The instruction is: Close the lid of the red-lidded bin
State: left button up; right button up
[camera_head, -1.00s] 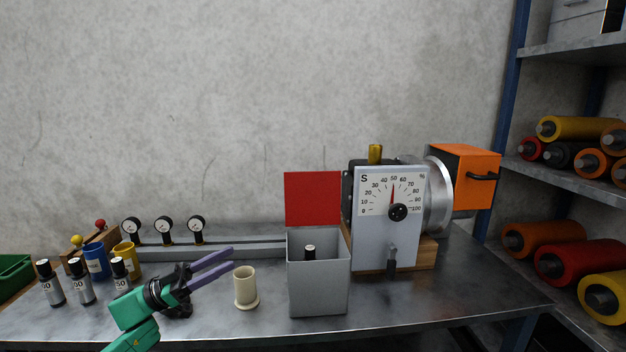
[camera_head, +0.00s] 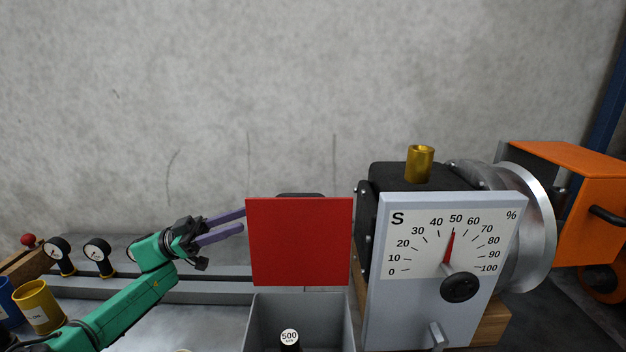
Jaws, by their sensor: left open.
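The grey bin (camera_head: 252,325) stands on the table at the bottom centre, cut off by the lower edge of the view. Its red lid (camera_head: 299,242) stands upright at the bin's back, so the bin is open. A dark bottle with a white cap marked 500 (camera_head: 289,338) is inside. My left gripper (camera_head: 243,223) is open and empty, just left of the lid at about its upper half. Its purple fingers point right toward the lid's left edge; whether they touch it I cannot tell. My right gripper is not in view.
A machine with a white dial panel (camera_head: 400,290) stands close to the right of the bin, with a brass cup (camera_head: 419,163) on top and an orange box (camera_head: 580,200) further right. Gauges (camera_head: 97,255) and a yellow mug (camera_head: 38,305) are at the left.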

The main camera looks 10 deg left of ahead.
aim_at(258, 209)
pick_arm(q)
jog(key=d+r+p, duration=0.1)
jog(key=d, duration=0.1)
jog(key=d+r+p, duration=0.2)
jog(key=d, duration=0.1)
jog(key=shift+w+d+r, duration=0.1)
jog(key=shift+d+r, duration=0.2)
jog(key=shift+r, duration=0.1)
jog(key=p+x, duration=0.1)
jog(key=x, duration=0.1)
jog(key=p+x, duration=0.1)
jog(key=x, duration=0.4)
jog(key=shift+w+d+f+p, duration=0.2)
jog(key=shift+w+d+p, duration=0.15)
jog(key=shift+w+p, duration=0.05)
jog(key=shift+d, duration=0.35)
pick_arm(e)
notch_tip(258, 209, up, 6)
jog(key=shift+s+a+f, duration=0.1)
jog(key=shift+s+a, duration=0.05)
pick_arm(q)
jog(key=shift+a, duration=0.1)
grip_shut()
